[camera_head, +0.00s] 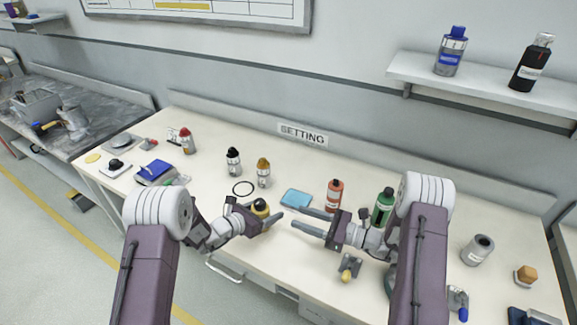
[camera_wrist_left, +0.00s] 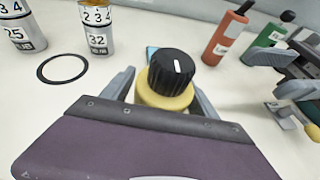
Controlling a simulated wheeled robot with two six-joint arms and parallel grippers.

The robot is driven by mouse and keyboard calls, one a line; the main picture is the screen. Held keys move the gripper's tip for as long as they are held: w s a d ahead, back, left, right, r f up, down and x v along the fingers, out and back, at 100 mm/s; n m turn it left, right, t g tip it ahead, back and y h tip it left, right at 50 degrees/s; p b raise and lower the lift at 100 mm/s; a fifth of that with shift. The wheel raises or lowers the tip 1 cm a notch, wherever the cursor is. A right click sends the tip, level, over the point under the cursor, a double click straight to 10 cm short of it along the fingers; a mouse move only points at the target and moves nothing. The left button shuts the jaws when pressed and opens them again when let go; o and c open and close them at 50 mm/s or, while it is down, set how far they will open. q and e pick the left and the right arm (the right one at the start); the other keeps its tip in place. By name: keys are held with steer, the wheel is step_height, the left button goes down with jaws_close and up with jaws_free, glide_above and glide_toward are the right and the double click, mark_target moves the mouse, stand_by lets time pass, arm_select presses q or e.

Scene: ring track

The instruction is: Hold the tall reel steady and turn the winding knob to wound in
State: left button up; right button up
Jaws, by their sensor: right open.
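The tall reel has a yellow body (camera_wrist_left: 166,97) and a ribbed black winding knob (camera_wrist_left: 171,70) with a white mark on top. In the head view the reel (camera_head: 261,207) stands near the table's front edge, partly hidden by my left gripper (camera_head: 271,221). In the left wrist view the fingers of my left gripper (camera_wrist_left: 164,98) lie on both sides of the yellow body, below the knob, and appear closed on it. My right gripper (camera_head: 298,218) is open and empty, its fingers pointing left at the reel with a gap between.
A red bottle (camera_head: 334,195) and a green bottle (camera_head: 383,207) stand near my right arm. A SETTING sign (camera_head: 303,135) is at the back.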

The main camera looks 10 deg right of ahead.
arm_select(q)
steer(key=shift+a, duration=0.1)
